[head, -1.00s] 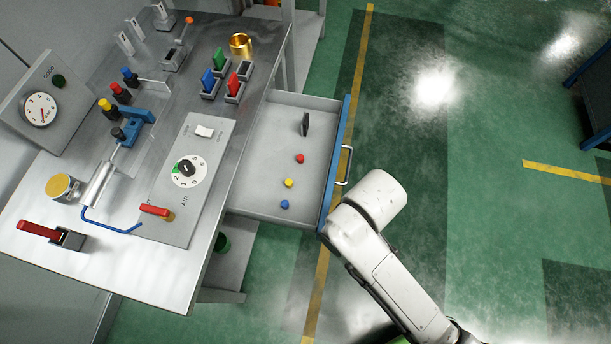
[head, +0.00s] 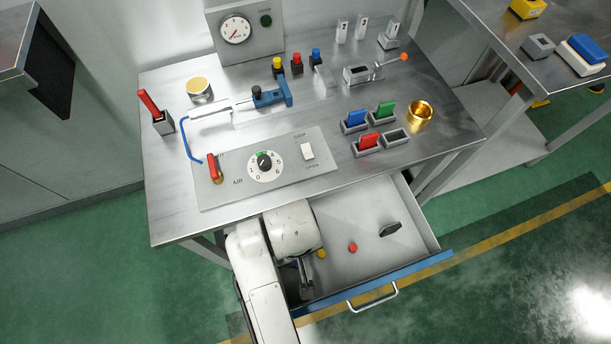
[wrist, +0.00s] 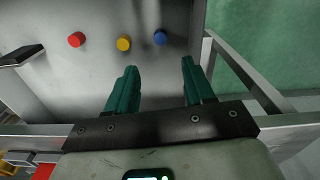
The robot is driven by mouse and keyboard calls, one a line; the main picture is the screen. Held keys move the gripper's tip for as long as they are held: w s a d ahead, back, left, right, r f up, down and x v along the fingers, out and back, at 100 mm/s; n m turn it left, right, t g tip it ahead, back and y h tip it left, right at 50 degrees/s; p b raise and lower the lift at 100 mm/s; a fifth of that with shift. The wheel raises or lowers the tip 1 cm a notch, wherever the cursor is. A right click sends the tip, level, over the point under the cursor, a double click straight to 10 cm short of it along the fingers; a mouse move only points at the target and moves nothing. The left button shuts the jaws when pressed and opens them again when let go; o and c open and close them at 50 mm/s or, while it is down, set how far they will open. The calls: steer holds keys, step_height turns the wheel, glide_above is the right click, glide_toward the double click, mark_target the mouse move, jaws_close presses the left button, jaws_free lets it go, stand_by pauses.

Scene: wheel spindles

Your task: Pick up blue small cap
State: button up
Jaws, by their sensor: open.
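The blue small cap (wrist: 160,37) lies on the drawer floor in the wrist view, just beyond and between the tips of my gripper (wrist: 160,75). The green fingers are open and empty, apart from the cap. A yellow cap (wrist: 124,43) and a red cap (wrist: 76,39) lie in a row to its left. In the head view the yellow cap (head: 321,253) and red cap (head: 352,247) show in the drawer, while the blue cap is hidden behind my arm and gripper.
The open drawer (head: 411,215) has a blue front with a handle (head: 372,298). A dark upright plate (head: 391,229) stands in it at the right. The workbench (head: 440,150) above holds a control panel (head: 228,178), colored blocks in holders and a brass cup (head: 420,114).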

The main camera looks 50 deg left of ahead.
step_height(320, 180, down, 4)
steer(key=shift+f, duration=0.2)
steer(key=shift+s+d+f+b, duration=0.1)
steer(key=shift+f+b, duration=0.05)
steer(key=shift+f, duration=0.75)
steer(key=shift+s+d+f+b, duration=0.1)
steer(key=shift+d+f+b, duration=0.1)
steer(key=shift+f, duration=0.7)
steer(key=shift+d+f+b, duration=0.1)
steer(key=shift+f+b, duration=0.05)
steer(key=shift+f, duration=0.75)
jaws_close()
